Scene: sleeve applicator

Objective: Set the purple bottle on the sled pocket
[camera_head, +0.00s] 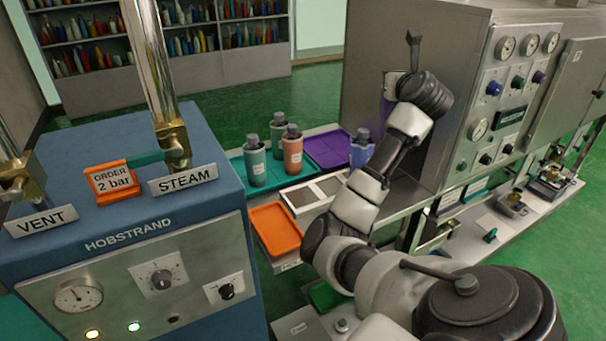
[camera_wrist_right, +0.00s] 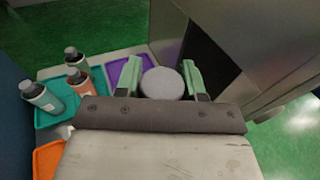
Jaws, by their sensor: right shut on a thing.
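My right gripper (camera_wrist_right: 164,82) is shut on a round, pale grey-violet thing (camera_wrist_right: 162,84), which stands between its green fingers. In the head view a strip of purple (camera_head: 387,112) shows just below this gripper, in front of the steel cabinet's side; I take it for the purple bottle, mostly hidden by my wrist. A blue-violet bottle with a grey cap (camera_head: 361,150) stands apart, near the purple tray (camera_head: 325,148). I cannot make out the sled pocket for certain. My left gripper is not in view.
Two green-grey bottles (camera_head: 255,162) and a coral bottle (camera_head: 292,152) stand on the teal tray (camera_head: 237,165). An orange tray (camera_head: 275,230) lies in front. The steel cabinet (camera_head: 365,60) rises close to my right gripper. A blue steam console (camera_head: 120,215) fills the left.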

